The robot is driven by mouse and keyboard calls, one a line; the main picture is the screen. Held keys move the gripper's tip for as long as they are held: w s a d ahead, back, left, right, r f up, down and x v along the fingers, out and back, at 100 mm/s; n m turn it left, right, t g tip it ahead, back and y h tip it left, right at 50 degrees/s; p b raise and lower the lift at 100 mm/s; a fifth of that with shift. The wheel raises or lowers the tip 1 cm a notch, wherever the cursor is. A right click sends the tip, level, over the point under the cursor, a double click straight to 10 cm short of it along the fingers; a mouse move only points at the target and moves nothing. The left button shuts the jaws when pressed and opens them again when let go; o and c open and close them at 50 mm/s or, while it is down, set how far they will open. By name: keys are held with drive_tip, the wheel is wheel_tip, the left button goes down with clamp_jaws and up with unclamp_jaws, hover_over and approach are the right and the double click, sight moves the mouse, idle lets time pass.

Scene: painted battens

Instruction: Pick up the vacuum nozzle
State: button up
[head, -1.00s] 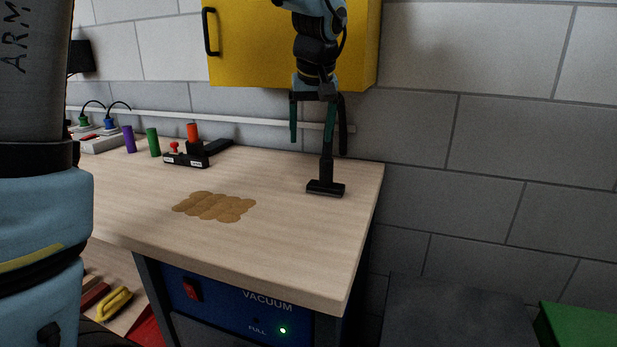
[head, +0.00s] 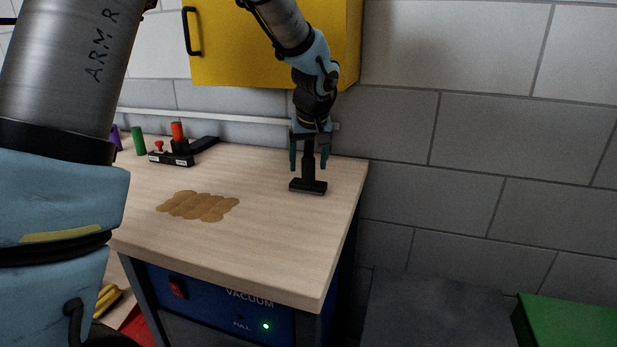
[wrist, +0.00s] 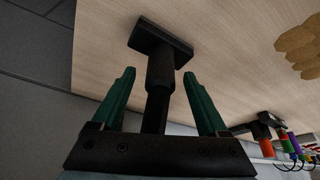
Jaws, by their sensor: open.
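The black vacuum nozzle (head: 308,186) stands upright on its flat foot near the right edge of the wooden worktop (head: 270,240). In the wrist view the nozzle (wrist: 160,72) runs up between my two green fingers. My gripper (head: 309,165) is open, pointing down, with one finger on each side of the nozzle's tube. In the wrist view my gripper (wrist: 163,88) shows a gap between each finger and the tube. The nozzle's upper end is hidden by the gripper body in the head view.
A brown patch (head: 198,206) lies on the worktop. A black holder (head: 172,158) with a red cylinder (head: 178,131), and a green cylinder (head: 139,141), stand at the back left. A yellow cabinet (head: 260,45) hangs on the wall behind. The blue vacuum unit (head: 220,303) is below the worktop.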

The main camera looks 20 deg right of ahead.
drive_tip(key=shift+c, duration=0.4)
clamp_jaws()
idle(0.4)
